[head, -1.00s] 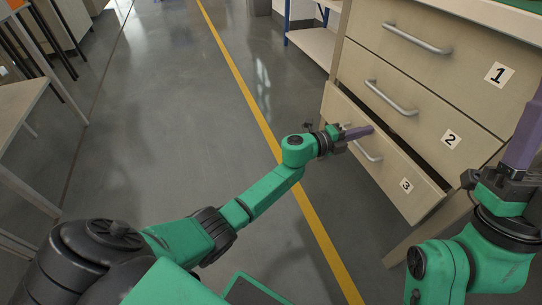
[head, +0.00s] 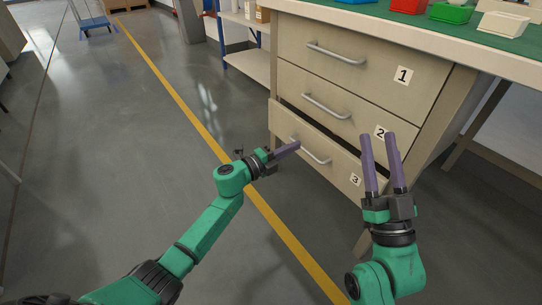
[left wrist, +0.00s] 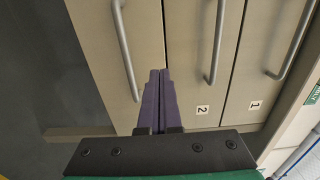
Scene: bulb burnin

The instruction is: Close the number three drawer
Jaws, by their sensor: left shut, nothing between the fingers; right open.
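The number three drawer (head: 330,172) is the lowest in the beige cabinet and stands a little out, with a dark gap along its top edge. Its bar handle (head: 311,152) is on the front; the handle also shows in the left wrist view (left wrist: 125,50). My left gripper (head: 298,146) is shut and empty, its purple fingertips at the drawer front near the handle's left end. I cannot tell whether they touch. In the left wrist view the fingers (left wrist: 160,74) overlap this front, and its label is hidden. My right gripper (head: 376,136) is open and empty before the cabinet's right part.
Drawer two (head: 322,112) and drawer one (head: 350,62) above look shut. The green-topped bench (head: 400,14) carries a red bin (head: 451,13), a green bin (head: 487,4) and a white bin (head: 503,24). Clear grey floor with a yellow line (head: 180,104) lies left.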

